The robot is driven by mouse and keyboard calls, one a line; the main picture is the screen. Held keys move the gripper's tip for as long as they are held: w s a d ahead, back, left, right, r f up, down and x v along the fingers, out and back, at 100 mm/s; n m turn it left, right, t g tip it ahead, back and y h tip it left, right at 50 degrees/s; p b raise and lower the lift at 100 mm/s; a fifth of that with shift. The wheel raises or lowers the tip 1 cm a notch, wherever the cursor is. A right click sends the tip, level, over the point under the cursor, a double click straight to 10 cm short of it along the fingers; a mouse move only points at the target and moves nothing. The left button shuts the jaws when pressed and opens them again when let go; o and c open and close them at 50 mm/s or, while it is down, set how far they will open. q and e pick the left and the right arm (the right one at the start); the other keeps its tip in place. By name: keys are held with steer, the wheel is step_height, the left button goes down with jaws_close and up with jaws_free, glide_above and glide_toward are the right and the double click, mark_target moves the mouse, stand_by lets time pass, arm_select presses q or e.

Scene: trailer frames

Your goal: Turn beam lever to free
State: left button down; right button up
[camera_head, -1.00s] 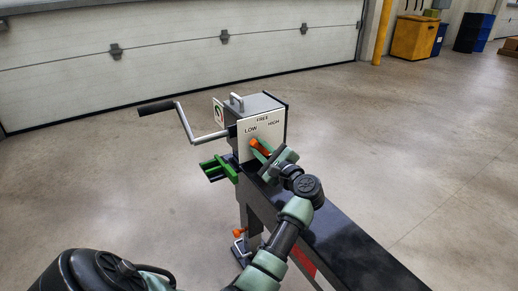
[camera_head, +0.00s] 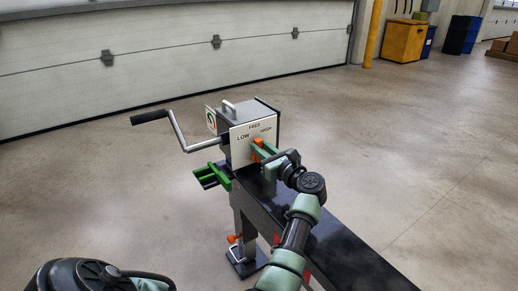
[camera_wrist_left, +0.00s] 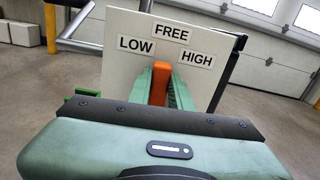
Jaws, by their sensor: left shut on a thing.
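The beam lever (camera_head: 258,142) is orange and sits on the white front plate (camera_head: 240,152) of a grey box. The plate reads LOW at left, FREE at top and HIGH at right. My left gripper (camera_head: 262,150) is shut on the lever, one green finger on each side of it. In the left wrist view the orange lever (camera_wrist_left: 160,83) stands about upright, below the FREE label (camera_wrist_left: 172,33). Its pivot is hidden by the gripper. My right gripper is not in view.
A hand crank (camera_head: 178,130) sticks out left of the box, above a green bracket (camera_head: 211,176). A dark beam (camera_head: 345,250) runs from the box toward the lower right, under my arm. A closed garage door (camera_head: 170,50) is behind.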

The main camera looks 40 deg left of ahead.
arm_select(q)
steer(key=shift+w+m, duration=0.1)
steer(key=shift+m, duration=0.2)
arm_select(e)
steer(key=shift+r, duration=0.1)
arm_select(q)
steer(key=c, duration=1.3)
jaws_free()
step_height(320, 180, up, 7)
steer(key=shift+f+p, duration=0.1)
steer(key=shift+p, duration=0.7)
step_height(320, 180, up, 13)
steer(key=p, duration=0.2)
glide_above(255, 123)
steer(key=v, duration=0.4)
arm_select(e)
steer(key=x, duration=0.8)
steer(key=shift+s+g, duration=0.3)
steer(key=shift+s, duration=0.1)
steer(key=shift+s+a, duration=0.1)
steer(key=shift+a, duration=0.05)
